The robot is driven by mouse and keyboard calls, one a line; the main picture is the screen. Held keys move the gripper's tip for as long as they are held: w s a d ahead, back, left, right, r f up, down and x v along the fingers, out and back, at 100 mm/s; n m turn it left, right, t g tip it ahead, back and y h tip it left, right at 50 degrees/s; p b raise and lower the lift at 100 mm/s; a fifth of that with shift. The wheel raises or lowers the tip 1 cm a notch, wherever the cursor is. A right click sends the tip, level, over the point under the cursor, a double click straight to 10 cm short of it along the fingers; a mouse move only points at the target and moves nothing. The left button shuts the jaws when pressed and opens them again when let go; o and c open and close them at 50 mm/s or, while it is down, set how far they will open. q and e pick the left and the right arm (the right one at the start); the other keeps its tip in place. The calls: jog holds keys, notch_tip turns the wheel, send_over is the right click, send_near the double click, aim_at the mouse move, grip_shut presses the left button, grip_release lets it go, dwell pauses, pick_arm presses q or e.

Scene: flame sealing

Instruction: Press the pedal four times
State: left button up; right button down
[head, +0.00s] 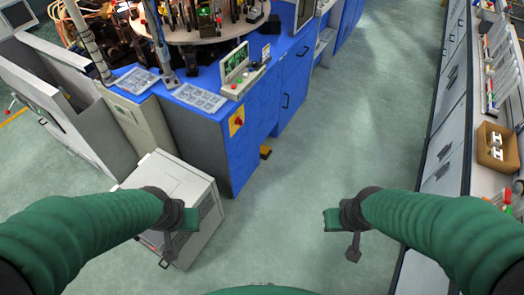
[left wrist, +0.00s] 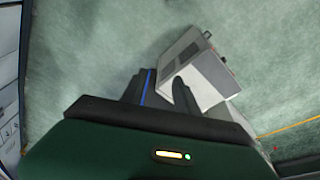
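The pedal appears to be the small yellow and black piece (head: 265,152) on the floor at the foot of the blue cabinet (head: 255,115) in the head view. It is small, so its detail is unclear. My left gripper (head: 166,256) is in front of the grey-white box at the lower left, well apart from the pedal. In the left wrist view its two dark fingers (left wrist: 163,86) stand apart with nothing between them. My right gripper (head: 353,252) hangs over bare floor, to the right of the pedal and apart from it. Its finger gap cannot be made out.
A grey-white box (head: 170,180) stands on the floor at the left. The blue machine carries a control panel (head: 240,78) and a red knob on yellow (head: 237,121). A long bench with drawers (head: 450,130) runs along the right. The green floor (head: 330,130) between is clear.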

pick_arm(q)
jog(key=shift+d, duration=0.55)
jog(key=c, duration=0.5)
jog(key=shift+d+r, duration=0.1)
grip_shut()
jog(key=shift+a, duration=0.4)
jog(key=shift+d, duration=0.2)
